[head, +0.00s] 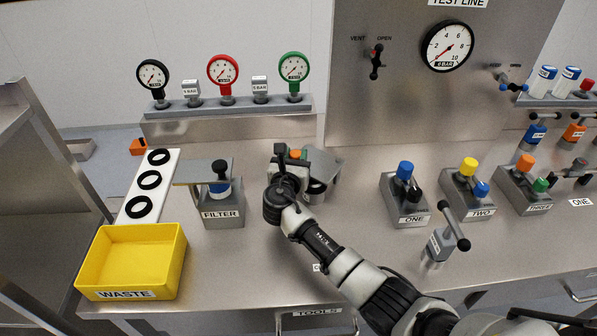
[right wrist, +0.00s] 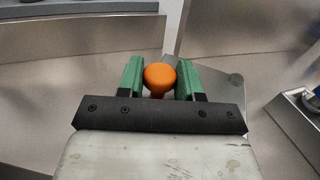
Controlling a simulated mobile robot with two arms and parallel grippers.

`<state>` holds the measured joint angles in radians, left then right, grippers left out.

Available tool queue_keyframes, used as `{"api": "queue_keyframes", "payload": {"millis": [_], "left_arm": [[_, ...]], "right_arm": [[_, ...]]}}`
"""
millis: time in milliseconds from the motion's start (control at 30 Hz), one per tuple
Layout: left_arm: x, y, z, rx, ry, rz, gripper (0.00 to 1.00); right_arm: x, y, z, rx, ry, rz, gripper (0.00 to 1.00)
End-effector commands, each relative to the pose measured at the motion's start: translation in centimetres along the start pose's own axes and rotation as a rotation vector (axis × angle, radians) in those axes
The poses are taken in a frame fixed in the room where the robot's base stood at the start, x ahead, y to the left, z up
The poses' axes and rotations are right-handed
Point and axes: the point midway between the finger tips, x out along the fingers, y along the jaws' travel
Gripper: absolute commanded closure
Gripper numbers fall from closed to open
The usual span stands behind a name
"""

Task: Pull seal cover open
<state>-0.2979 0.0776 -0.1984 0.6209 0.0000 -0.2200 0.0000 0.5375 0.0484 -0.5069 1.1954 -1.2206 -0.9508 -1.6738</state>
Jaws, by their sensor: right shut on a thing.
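The seal cover (head: 325,164) looks like a grey plate with cut corners, standing behind my right gripper near the middle of the bench. Its orange knob (right wrist: 160,76) sits between the green fingers of my right gripper (right wrist: 159,84) in the right wrist view, and the gripper is shut on it. In the head view my right gripper (head: 295,155) hides most of the knob and part of the cover. A dark ring-shaped part (head: 317,187) shows under the cover. I cannot tell how far the cover is open. My left gripper is not in view.
The filter block (head: 223,208) and yellow waste bin (head: 131,262) stand to the left, beside a white strip with black rings (head: 150,180). The blocks labelled ONE (head: 404,205) and TWO (head: 470,198) and a lever (head: 440,240) stand to the right. A gauge rail (head: 228,103) runs behind.

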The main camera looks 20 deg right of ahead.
Motion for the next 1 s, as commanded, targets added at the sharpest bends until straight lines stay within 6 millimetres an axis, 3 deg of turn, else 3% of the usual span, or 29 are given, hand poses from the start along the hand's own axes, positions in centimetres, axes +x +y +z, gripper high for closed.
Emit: {"api": "queue_keyframes", "payload": {"millis": [33,400,633,1000], "left_arm": [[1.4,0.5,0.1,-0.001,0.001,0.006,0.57],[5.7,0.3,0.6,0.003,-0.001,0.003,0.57],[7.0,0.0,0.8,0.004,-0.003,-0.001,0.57],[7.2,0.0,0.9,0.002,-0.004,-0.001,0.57]], "right_arm": [[0.5,0.4,-0.6,0.003,-0.001,-0.042,1.0],[3.4,0.8,-0.5,0.002,-0.001,-0.29,1.0],[4.2,0.7,-0.2,0.001,-0.001,-0.365,1.0],[4.5,0.6,0.0,-0.001,-0.001,-0.387,1.0]]}}
